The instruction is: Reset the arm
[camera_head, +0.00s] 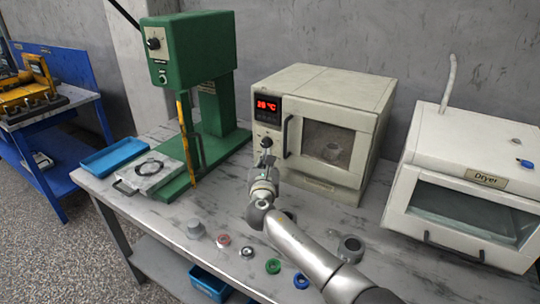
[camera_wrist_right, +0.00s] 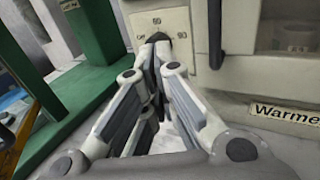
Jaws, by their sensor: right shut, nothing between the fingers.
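My right arm reaches in from the lower right in the head view. My right gripper (camera_head: 266,155) is shut and empty in front of the warmer (camera_head: 335,85), at the dial knob (camera_head: 266,142) below its red display. In the right wrist view the shut fingertips (camera_wrist_right: 152,52) are at the black knob (camera_wrist_right: 158,36); whether they touch it I cannot tell. The warmer door is closed, and a round part (camera_head: 332,150) shows behind its glass. My left gripper is not in view.
A green press (camera_head: 192,45) stands left of the warmer, the dryer (camera_head: 470,140) right. Several small parts lie on the table front, including a green ring (camera_head: 273,266) and a grey cylinder (camera_head: 350,248). A blue tray (camera_head: 115,156) sits at the left edge.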

